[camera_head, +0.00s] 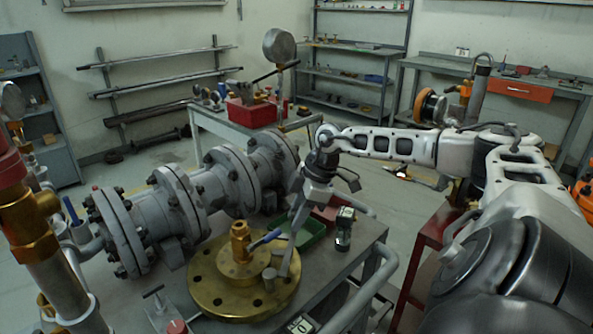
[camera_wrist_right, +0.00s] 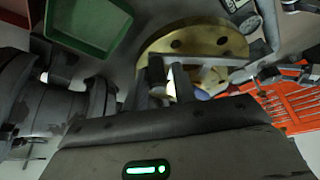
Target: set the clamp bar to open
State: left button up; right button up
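A brass flange (camera_head: 210,290) lies flat on the grey bench, with a brass fitting (camera_head: 240,242) standing at its middle. A blue-handled lever (camera_head: 265,240) sticks out to the right of the fitting, and a short grey post (camera_head: 269,278) stands on the flange. I cannot tell for sure which part is the clamp bar. My left gripper is out of view.
A grey flanged pipe valve (camera_head: 165,205) lies behind the flange. A green tray (camera_head: 303,238) and a small dark device (camera_head: 344,228) sit on the bench to the right. A small T-handled piece (camera_head: 153,291) is at the front left. Brass pipework (camera_head: 30,225) stands at far left.

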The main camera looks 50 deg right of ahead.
jog(key=b+v, duration=0.1)
jog(key=v, duration=1.4)
jog(key=shift+r, duration=0.35)
jog(key=shift+s, duration=0.1)
